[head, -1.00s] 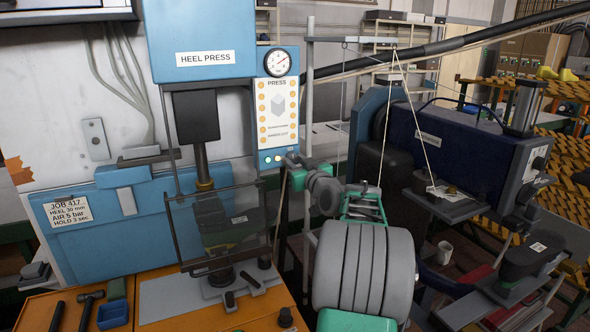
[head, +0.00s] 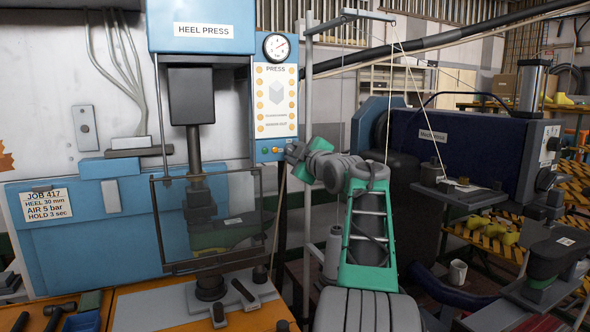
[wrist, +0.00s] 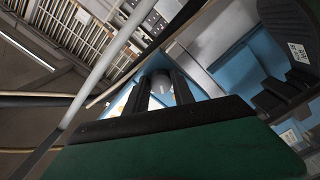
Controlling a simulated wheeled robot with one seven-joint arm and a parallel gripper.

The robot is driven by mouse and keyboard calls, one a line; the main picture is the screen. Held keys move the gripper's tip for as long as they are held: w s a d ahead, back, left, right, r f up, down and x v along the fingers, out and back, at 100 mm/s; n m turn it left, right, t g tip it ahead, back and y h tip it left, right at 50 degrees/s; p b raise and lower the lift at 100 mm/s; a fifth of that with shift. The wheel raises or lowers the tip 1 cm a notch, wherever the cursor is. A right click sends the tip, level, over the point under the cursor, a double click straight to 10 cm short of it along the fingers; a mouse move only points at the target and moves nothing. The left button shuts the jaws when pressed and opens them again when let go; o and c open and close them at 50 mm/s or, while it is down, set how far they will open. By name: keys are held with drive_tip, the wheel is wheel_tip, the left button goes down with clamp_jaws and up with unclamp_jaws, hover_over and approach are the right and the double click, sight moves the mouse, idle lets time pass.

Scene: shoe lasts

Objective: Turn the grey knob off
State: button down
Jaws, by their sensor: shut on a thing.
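The grey knob (wrist: 160,83) shows in the wrist view as a short grey cylinder between my two dark fingers. My gripper (wrist: 162,90) is shut on it, with a finger on each side. In the head view my gripper (head: 293,153) is at the lower right corner of the heel press's blue control panel (head: 261,148). There the gripper and wrist hide the knob, so its turn angle cannot be read. Small indicator lights (head: 270,150) sit just left of the gripper.
The press's clear guard (head: 215,220) stands left of my arm. A grey upright post (head: 308,80) with a cord rises close behind my wrist. A dark blue machine (head: 480,140) stands to the right. A white mug (head: 457,272) is lower right.

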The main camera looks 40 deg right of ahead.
drive_tip(key=shift+n+b, duration=2.2)
drive_tip(key=shift+n, duration=1.3)
drive_tip(key=c, duration=1.3)
unclamp_jaws()
drive_tip(key=shift+c, duration=0.2)
drive_tip(key=shift+r, duration=0.1)
drive_tip(key=b+v, duration=0.2)
drive_tip(key=v, duration=0.5)
drive_tip(key=shift+s, duration=0.4)
